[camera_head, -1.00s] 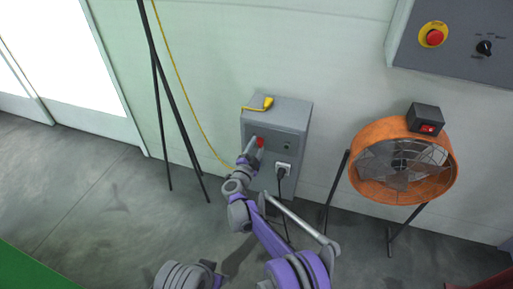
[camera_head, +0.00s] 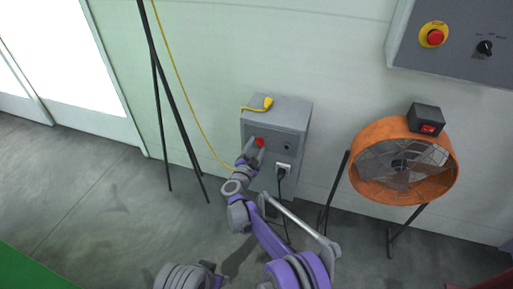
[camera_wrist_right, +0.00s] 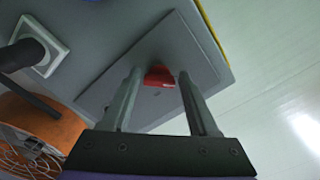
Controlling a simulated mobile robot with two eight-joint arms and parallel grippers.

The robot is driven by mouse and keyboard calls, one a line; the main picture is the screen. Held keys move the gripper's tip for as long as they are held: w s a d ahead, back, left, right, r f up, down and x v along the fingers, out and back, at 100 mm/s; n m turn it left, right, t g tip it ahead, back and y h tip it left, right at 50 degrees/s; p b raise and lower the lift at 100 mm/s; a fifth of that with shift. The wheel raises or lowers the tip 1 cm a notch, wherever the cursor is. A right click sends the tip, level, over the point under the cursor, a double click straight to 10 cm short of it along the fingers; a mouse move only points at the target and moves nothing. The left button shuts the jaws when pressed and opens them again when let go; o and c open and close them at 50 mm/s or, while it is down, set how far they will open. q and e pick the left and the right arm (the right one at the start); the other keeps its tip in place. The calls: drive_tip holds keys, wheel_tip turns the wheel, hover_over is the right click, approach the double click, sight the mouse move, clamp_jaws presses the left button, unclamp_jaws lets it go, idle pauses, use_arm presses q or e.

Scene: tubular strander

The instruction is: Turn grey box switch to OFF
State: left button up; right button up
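The grey box (camera_head: 283,113) is fixed low on the wall in the head view. Its red switch (camera_head: 260,142) is on the front face. The switch also shows in the right wrist view (camera_wrist_right: 158,77), in front of a square grey plate (camera_wrist_right: 200,58). My right gripper (camera_head: 255,150) is at the front of the box. In the right wrist view its two fingers (camera_wrist_right: 158,82) are apart, with the red switch showing between their tips. I cannot tell whether they touch it. The switch's markings are not readable. My left gripper is out of view.
A black plug and cable (camera_head: 281,172) stick out at the box's lower right. A yellow cable (camera_head: 183,88) hangs to the left. An orange fan (camera_head: 370,190) stands to the right. A larger control panel (camera_head: 460,55) is at upper right. Black stand legs (camera_head: 165,110) are at left.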

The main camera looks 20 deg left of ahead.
drive_tip(key=shift+o, duration=1.1)
drive_tip(key=shift+s, duration=0.1)
drive_tip(key=s+p, duration=0.1)
drive_tip(key=s, duration=0.9)
drive_tip(key=shift+s+a+p, duration=0.15)
drive_tip(key=shift+s+p, duration=0.15)
drive_tip(key=shift+p, duration=0.1)
